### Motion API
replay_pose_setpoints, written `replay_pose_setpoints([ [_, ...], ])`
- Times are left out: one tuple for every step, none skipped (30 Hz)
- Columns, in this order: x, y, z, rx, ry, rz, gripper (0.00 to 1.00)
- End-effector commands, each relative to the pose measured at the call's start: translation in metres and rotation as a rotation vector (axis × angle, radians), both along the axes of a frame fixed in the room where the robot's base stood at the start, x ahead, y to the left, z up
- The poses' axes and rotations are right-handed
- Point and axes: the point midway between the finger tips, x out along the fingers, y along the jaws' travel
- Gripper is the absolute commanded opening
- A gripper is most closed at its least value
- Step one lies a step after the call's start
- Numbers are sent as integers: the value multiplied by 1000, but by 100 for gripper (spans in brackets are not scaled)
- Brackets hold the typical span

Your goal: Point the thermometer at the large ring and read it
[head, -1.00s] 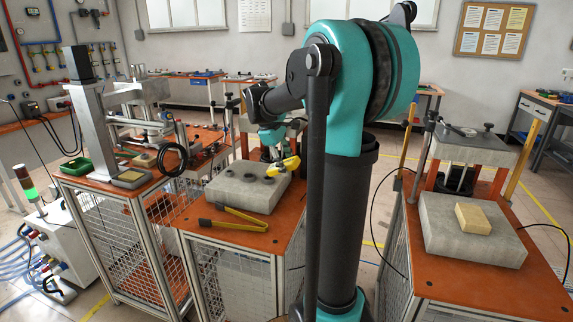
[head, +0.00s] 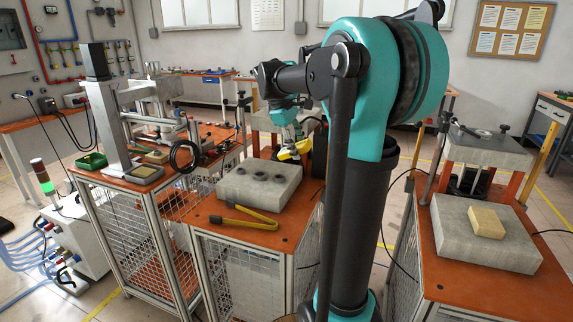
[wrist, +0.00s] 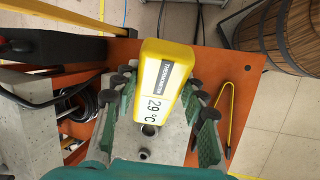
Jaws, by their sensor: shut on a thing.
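My gripper (head: 291,138) is shut on the yellow thermometer (head: 295,151), held above the far side of the grey block (head: 258,192). In the wrist view the fingers (wrist: 158,88) are on both sides of the thermometer (wrist: 170,62), and its display reads 29 °C. Several small dark round pieces (head: 260,176) sit on the block's top. In the wrist view a dark round part with shiny metal (wrist: 84,106) shows at the left, partly hidden; I cannot tell whether it is the large ring. Where the thermometer points is unclear.
Yellow-and-black tongs (head: 248,213) lie on the orange tabletop (head: 220,232) in front of the block. A right bench holds another grey block with a tan piece (head: 486,222). A metal stand (head: 112,120) is at left. A barrel (wrist: 285,35) shows in the wrist view.

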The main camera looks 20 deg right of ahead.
Motion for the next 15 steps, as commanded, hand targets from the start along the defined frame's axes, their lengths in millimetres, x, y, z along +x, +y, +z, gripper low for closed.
replay_pose_setpoints([
  [0, 0, 11, 0, 0, 0, 4],
  [0, 0, 17, 0, 0, 0, 4],
  [0, 0, 23, 0, 0, 0, 4],
  [0, 0, 26, 0, 0, 0, 4],
  [0, 0, 29, 0, 0, 0, 4],
  [0, 0, 32, 0, 0, 0, 4],
  [0, 0, 33, 0, 0, 0, 4],
  [0, 0, 33, 0, 0, 0, 4],
  [0, 0, 33, 0, 0, 0, 4],
  [0, 0, 33, 0, 0, 0, 4],
  [0, 0, 33, 0, 0, 0, 4],
  [0, 0, 33, 0, 0, 0, 4],
  [0, 0, 33, 0, 0, 0, 4],
  [0, 0, 33, 0, 0, 0, 4],
  [0, 0, 33, 0, 0, 0, 4],
])
